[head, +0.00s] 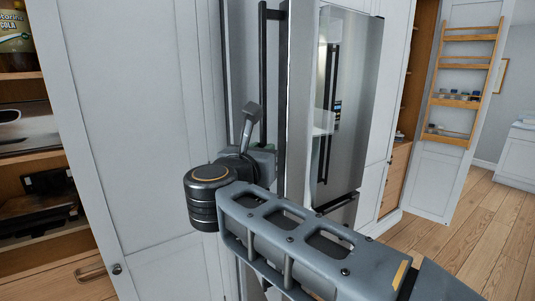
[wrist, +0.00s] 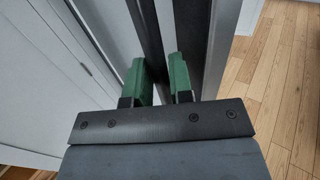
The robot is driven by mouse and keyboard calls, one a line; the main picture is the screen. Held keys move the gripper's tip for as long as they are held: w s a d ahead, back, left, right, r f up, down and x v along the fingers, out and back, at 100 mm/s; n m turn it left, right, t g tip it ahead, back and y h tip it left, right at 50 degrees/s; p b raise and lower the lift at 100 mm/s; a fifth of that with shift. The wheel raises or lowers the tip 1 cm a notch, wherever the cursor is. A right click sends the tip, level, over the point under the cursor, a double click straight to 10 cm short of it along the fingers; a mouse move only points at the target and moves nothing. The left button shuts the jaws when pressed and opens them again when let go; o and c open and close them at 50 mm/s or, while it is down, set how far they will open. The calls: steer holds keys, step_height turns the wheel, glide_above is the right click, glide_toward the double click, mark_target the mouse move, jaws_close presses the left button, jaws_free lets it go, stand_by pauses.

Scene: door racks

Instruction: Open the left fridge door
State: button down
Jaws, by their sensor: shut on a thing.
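The left fridge door (head: 299,100) shows in the head view as a narrow grey panel seen nearly edge-on; it seems to stand out from the fridge front, but its exact angle is hard to tell. Its long dark handle (head: 263,70) is an upright bar with a bracket at the top. My gripper (wrist: 159,62) has its green fingers on either side of the dark handle bar (wrist: 149,30) in the wrist view, shut on it. In the head view my arm hides the lower handle and most of the fingers.
The right steel door (head: 350,100), with a dark bar visible on it, is right of the handle. A white cabinet door (head: 140,110) stands open at left, beside pantry shelves. A wooden door rack (head: 467,75) is far right. Wooden floor (head: 490,230) is clear at right.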

steer(key=shift+s+a+r, duration=0.1)
steer(key=shift+a+r, duration=0.25)
steer(key=shift+a, duration=0.2)
steer(key=c, duration=1.4)
jaws_free()
steer(key=shift+w+f, duration=0.1)
steer(key=shift+w, duration=0.1)
steer(key=shift+o, duration=1)
steer(key=shift+w+f, duration=0.15)
steer(key=shift+w, duration=0.1)
steer(key=shift+o, duration=0.6)
steer(key=b+v, duration=0.3)
steer(key=v, duration=1.1)
steer(key=shift+a+b, duration=0.2)
steer(key=shift+b, duration=0.2)
